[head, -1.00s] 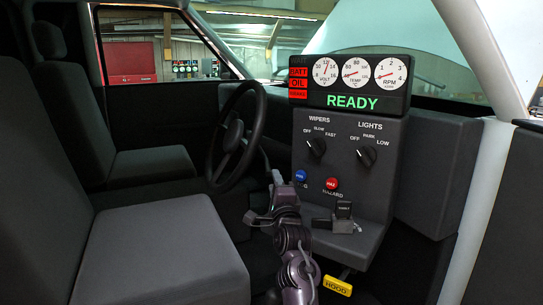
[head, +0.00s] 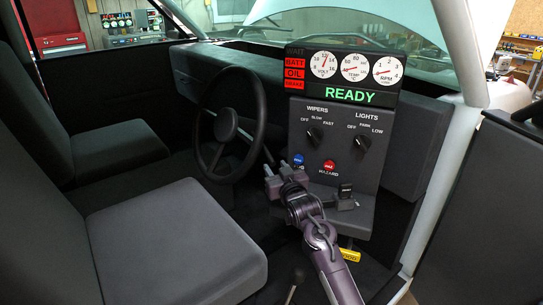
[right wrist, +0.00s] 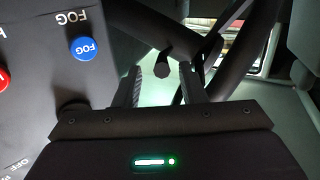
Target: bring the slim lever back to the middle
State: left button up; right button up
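The slim lever (head: 268,155) is a thin dark stalk between the steering wheel and the dash panel. Its rounded tip (right wrist: 162,70) shows in the right wrist view, between and a little beyond my fingertips. My right gripper (head: 279,178) is just below and in front of the stalk in the head view. In the right wrist view my right gripper (right wrist: 161,84) is open, with a clear gap between its fingers and nothing held. I cannot tell whether a finger touches the lever. The lever's base is hidden. My left gripper is not in view.
The steering wheel (head: 229,127) stands close to the left of the gripper. The panel with the blue fog button (head: 298,160), red hazard button (head: 330,166) and black switch (head: 345,192) is close on its right. A yellow hood handle (head: 349,254) hangs below. The seat (head: 175,240) is at left.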

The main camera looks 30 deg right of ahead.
aim_at(270, 160)
jog(key=p+x, duration=0.1)
jog(key=x, duration=0.3)
jog(key=shift+w, duration=0.4)
jog(key=shift+w+d, duration=0.1)
jog(key=shift+w, duration=0.15)
jog(key=shift+c, duration=0.3)
grip_shut()
